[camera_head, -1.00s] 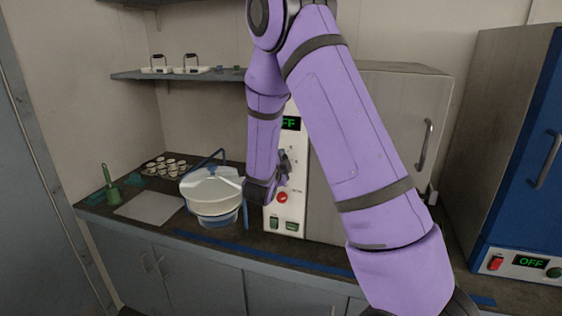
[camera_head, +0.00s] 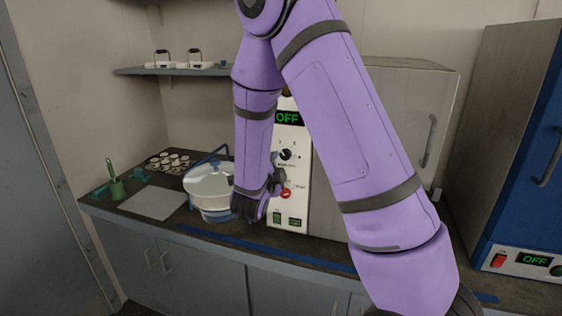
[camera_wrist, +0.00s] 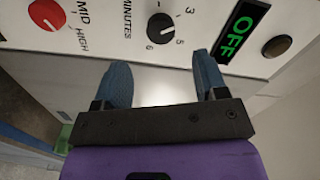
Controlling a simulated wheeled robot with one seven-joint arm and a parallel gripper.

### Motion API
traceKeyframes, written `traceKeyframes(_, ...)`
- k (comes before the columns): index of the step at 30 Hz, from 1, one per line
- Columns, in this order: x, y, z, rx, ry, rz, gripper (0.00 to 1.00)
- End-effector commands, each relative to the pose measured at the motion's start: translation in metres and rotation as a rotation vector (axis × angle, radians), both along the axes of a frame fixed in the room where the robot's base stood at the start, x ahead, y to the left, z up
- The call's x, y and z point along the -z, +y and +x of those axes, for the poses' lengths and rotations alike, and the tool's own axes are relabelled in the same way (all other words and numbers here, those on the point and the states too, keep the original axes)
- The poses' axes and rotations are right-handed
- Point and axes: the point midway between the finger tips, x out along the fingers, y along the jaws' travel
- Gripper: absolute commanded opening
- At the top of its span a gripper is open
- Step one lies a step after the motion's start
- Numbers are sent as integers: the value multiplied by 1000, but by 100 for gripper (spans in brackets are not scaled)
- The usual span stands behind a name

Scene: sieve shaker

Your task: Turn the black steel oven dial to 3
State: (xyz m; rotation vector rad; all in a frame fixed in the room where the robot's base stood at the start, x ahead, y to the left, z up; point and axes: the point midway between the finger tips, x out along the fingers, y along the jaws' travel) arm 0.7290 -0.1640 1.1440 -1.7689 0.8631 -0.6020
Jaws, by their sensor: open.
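The black dial (camera_head: 285,155) is on the white control panel of the steel oven (camera_head: 385,130), below the green OFF display (camera_head: 288,118). The dial (camera_wrist: 160,28) is clear in the wrist view, with a 3, 5 and 6 around it and MINUTES beside it. Its pointer is too small to read surely. My gripper (camera_head: 276,178) is just below and left of the dial, in front of the panel. In the wrist view my gripper (camera_wrist: 160,65) is open and empty, its two blue fingers apart from the dial, which lies beyond the gap between them.
A red knob (camera_wrist: 46,14) marked MID and HIGH is on the same panel, close to my gripper. A white-lidded pot (camera_head: 209,185) stands left of the panel. A blue oven (camera_head: 540,170) stands at the right. The counter's left part holds a grey sheet (camera_head: 154,203).

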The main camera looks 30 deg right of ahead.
Motion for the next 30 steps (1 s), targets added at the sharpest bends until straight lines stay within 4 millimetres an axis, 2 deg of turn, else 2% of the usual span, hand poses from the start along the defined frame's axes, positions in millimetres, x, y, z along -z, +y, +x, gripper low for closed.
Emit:
traceKeyframes(3,0,13,-10,-1,0,0,66)
traceKeyframes(9,0,22,-17,0,0,0,66)
traceKeyframes(25,0,22,-18,0,1,1,66)
traceKeyframes(30,-9,25,-12,-44,33,42,66)
